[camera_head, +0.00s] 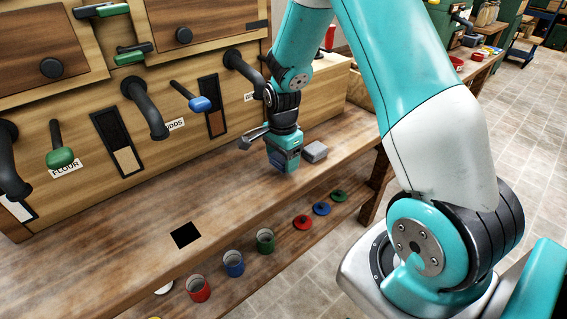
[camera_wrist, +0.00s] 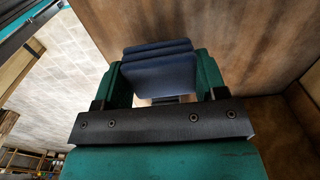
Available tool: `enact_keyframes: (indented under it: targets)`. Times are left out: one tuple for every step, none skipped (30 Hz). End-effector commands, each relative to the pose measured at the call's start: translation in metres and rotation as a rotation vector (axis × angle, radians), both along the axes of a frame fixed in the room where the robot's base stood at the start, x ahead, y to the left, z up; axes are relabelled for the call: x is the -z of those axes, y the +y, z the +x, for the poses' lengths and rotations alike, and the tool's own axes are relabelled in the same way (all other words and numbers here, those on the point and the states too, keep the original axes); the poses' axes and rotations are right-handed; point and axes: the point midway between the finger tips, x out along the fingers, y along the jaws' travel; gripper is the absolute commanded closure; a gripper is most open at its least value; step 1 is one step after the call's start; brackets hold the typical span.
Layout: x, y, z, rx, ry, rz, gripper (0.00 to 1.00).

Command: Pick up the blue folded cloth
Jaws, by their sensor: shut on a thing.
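The blue folded cloth (camera_wrist: 160,76) is a dark blue stack of folded layers between the two green fingers of my gripper (camera_wrist: 161,88) in the wrist view. The fingers are shut on its two sides. In the head view my gripper (camera_head: 286,161) points down at the right part of the wooden counter (camera_head: 120,220), with a blue patch of the cloth showing between its fingers. I cannot tell whether the cloth touches the counter or hangs just above it.
A grey folded block (camera_head: 315,151) lies just right of my gripper. A spout (camera_head: 243,68) and the wooden bin fronts (camera_head: 70,150) stand behind. A black square (camera_head: 186,235) marks the counter. Red (camera_head: 199,290), blue (camera_head: 233,264) and green (camera_head: 265,241) cups stand below the front edge.

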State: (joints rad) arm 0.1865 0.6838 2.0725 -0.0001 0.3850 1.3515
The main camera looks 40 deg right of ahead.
Motion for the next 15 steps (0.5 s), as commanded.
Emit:
enact_keyframes:
  targets:
    - [-0.014, 0.0, 0.001, 0.0, -0.007, -0.002, 0.62]
    - [-0.022, 0.0, 0.001, 0.0, -0.007, -0.002, 0.62]
    - [-0.034, 0.0, 0.001, 0.0, -0.008, -0.002, 0.62]
    - [-0.044, 0.0, 0.001, 0.0, -0.009, -0.002, 0.62]
    - [-0.054, 0.0, 0.002, 0.0, -0.009, -0.002, 0.62]
    - [-0.067, 0.0, 0.001, 0.0, -0.009, -0.002, 0.62]
    - [-0.076, 0.0, 0.001, 0.0, -0.008, -0.002, 0.62]
    - [-0.085, 0.0, 0.001, 0.0, -0.008, -0.002, 0.62]
    - [-0.097, 0.0, 0.001, 0.0, -0.007, -0.002, 0.62]
    - [-0.106, 0.0, 0.001, 0.0, -0.008, -0.002, 0.62]
    - [-0.114, 0.0, 0.001, 0.0, -0.008, -0.002, 0.62]
    - [-0.124, 0.0, 0.001, 0.0, -0.007, -0.002, 0.62]
    - [-0.131, 0.0, 0.0, 0.0, -0.005, -0.001, 0.62]
    - [-0.137, 0.0, 0.001, 0.0, -0.006, -0.001, 0.62]
    - [-0.145, 0.0, 0.001, 0.0, -0.005, -0.001, 0.62]
